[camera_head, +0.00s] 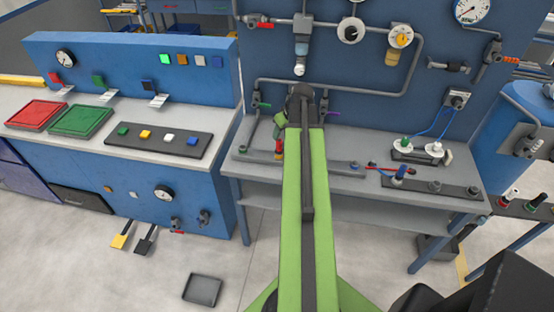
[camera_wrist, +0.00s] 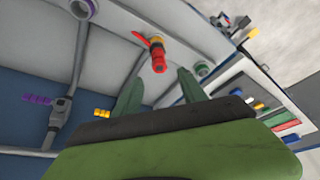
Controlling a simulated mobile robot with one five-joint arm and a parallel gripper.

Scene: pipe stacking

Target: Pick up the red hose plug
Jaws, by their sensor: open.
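The red hose plug (camera_wrist: 158,56) has a red body and an orange-yellow band. In the wrist view it is just beyond the fingertips, roughly in line with the gap between them. In the head view the plug (camera_head: 278,149) stands on a grey strip on the workbench, just left of my arm. My gripper (camera_wrist: 160,84) is open, with its two green fingers apart and nothing between them. In the head view the gripper (camera_head: 280,122) is above the plug and partly hidden by my arm.
Pipes, valves and gauges (camera_head: 400,37) cover the blue panel behind the bench. A white-topped fixture (camera_head: 420,150) and a blue plug (camera_head: 400,173) are right of my arm. A blue console (camera_head: 150,160) with red and green trays stands left.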

